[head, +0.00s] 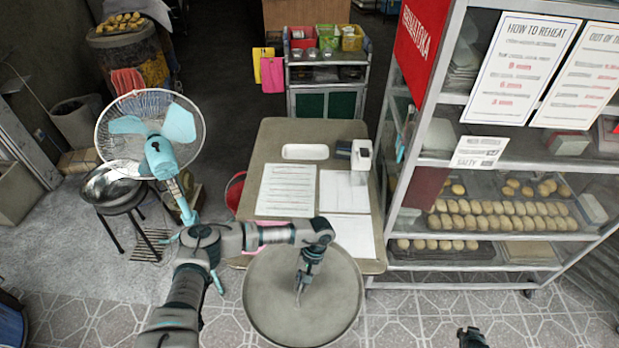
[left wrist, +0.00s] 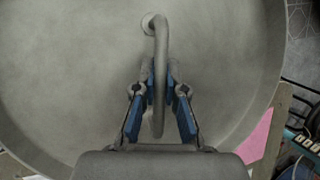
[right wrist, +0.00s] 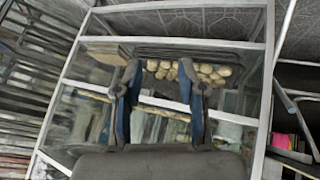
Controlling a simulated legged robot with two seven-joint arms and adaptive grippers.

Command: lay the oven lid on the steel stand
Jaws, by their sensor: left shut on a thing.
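The oven lid (head: 265,315) is a wide grey disc with a raised rim and a bent bar handle. It lies level in front of the desk in the head view and fills most of the left wrist view (left wrist: 70,70). My left gripper (head: 302,280) points down over its middle, shut on the handle (left wrist: 160,60). What is under the lid is hidden. A round steel-topped stand (head: 110,190) with dark legs is at the left, below the fan. My right gripper (right wrist: 160,85) is open and empty; only a bit of it shows at the head view's bottom edge.
A desk (head: 270,145) with papers and a white device stands behind the lid. A glass shelf of buns (head: 480,222) is at the right. A barrel (head: 135,60) is at the back left. Tiled floor is clear at the front right.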

